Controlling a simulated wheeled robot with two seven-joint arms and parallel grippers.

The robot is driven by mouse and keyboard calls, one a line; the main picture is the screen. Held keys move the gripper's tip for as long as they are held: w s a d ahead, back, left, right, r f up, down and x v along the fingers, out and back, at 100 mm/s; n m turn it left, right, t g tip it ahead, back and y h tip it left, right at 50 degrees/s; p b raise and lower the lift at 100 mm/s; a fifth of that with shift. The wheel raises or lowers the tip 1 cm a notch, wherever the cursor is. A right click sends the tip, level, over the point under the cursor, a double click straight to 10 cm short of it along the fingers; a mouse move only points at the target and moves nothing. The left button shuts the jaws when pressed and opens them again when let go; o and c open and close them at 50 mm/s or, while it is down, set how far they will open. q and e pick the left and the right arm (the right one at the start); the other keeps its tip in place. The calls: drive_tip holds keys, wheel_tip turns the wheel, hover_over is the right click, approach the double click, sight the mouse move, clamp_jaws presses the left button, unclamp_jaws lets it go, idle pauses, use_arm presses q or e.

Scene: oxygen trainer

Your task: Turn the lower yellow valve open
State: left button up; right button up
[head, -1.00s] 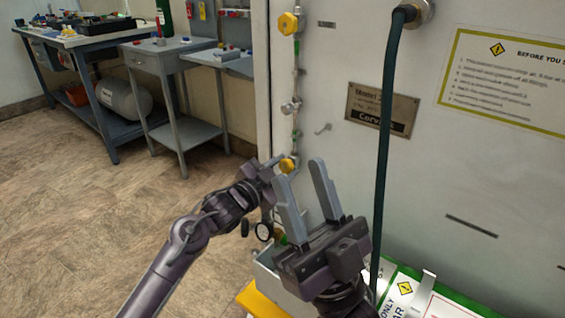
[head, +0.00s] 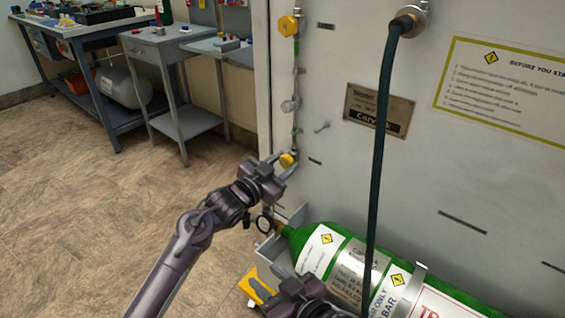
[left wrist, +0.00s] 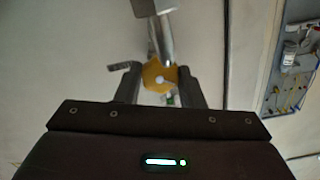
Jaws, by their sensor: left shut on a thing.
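The lower yellow valve (head: 287,160) is a small yellow knob on the thin vertical pipe along the left edge of the pale panel. My left gripper (head: 283,164) has its fingers on either side of the knob and is shut on it. In the left wrist view the knob (left wrist: 157,76) sits between the two fingertips, in front of a metal pipe. My right gripper (head: 266,288) is low at the bottom edge, away from the valve. Its fingers are mostly out of clear view, so its opening cannot be told.
An upper yellow valve (head: 288,25) is on the same pipe. A green cylinder (head: 318,248) lies below the panel, with a gauge (head: 264,223) at its left end. A dark hose (head: 384,120) hangs in front of the panel. Floor at left (head: 80,220) is clear.

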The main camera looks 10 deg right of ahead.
use_arm(q)
drive_tip(key=shift+f, duration=0.1)
use_arm(e)
drive_tip(key=shift+s+f, duration=0.1)
drive_tip(key=shift+f, duration=0.1)
use_arm(q)
drive_tip(key=o, duration=1)
drive_tip(key=shift+s+a, duration=0.1)
drive_tip(key=shift+a, duration=0.1)
drive_tip(key=p+v, duration=0.2)
drive_tip(key=v, duration=0.5)
drive_tip(key=shift+s, duration=0.15)
use_arm(e)
drive_tip(key=s+d+f+g+h, duration=0.2)
drive_tip(key=s+f+g, duration=0.5)
drive_tip(key=s+f, duration=0.2)
drive_tip(key=shift+s+f+h, duration=0.3)
drive_tip(key=shift+f, duration=0.8)
use_arm(q)
drive_tip(key=shift+a, duration=0.15)
use_arm(e)
drive_tip(key=shift+d, duration=0.1)
